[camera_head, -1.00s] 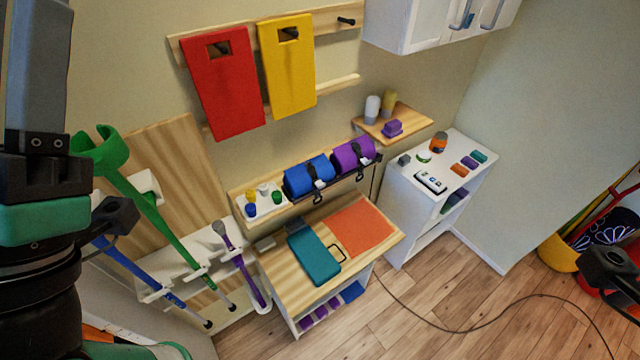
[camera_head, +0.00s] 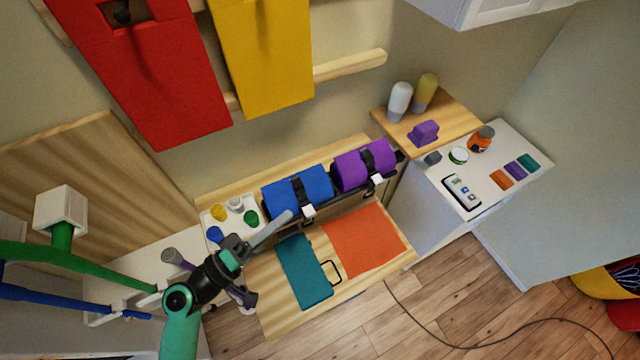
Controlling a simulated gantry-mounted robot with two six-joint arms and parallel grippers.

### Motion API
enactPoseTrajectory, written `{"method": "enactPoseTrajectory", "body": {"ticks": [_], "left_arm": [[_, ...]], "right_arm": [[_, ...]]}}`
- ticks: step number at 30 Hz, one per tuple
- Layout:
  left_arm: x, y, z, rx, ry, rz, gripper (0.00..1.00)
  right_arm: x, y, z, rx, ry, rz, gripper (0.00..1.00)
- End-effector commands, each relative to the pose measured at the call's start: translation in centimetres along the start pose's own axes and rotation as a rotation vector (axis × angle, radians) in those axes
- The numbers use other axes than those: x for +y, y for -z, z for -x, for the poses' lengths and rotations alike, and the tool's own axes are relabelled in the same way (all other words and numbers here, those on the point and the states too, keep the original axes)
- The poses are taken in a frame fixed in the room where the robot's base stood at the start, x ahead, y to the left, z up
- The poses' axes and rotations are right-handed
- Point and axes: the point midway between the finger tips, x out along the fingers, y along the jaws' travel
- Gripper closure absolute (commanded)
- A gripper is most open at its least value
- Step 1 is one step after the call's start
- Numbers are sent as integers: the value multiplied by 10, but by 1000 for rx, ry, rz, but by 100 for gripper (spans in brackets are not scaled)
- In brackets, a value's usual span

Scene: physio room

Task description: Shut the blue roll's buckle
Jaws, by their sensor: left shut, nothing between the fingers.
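The blue roll (camera_head: 283,200) lies on the wall shelf, left of the purple roll (camera_head: 349,174). A dark strap goes around the blue roll, with a small white buckle (camera_head: 308,211) low on its front. The picture is too small to tell whether its parts are joined. My left gripper (camera_head: 287,216) is shut and empty. Its long grey fingers point up and right, with the tips just left of the buckle, near the blue roll's lower front; I cannot tell whether they touch. My right gripper is out of view.
Small yellow, white, green and blue items stand on a white tray (camera_head: 211,217) left of the rolls. Below, a wooden table (camera_head: 265,308) bears a teal pad (camera_head: 303,271) and an orange mat (camera_head: 363,241). Green and blue crutches stand at left.

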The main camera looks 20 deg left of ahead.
Motion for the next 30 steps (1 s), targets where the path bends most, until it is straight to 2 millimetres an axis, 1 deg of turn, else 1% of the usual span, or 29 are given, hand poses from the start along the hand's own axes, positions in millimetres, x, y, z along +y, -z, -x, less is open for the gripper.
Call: {"method": "enactPoseTrajectory", "body": {"ticks": [1,3,6,8,10,17,20,23,30], "left_arm": [[-30,-9,20,25,45,52,100],[-53,-16,39,51,93,93,100],[-69,-20,55,79,127,120,100],[-73,-18,59,90,134,123,100],[-72,-16,59,95,134,120,100],[-70,-15,58,92,133,118,100],[-70,-15,54,91,132,117,100],[-71,-14,42,88,131,117,100],[-76,-10,-3,88,131,116,100]], "right_arm": [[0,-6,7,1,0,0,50],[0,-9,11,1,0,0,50],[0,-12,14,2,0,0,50],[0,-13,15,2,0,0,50],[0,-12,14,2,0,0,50],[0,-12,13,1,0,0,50],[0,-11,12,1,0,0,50],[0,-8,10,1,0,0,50],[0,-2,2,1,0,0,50]]}}
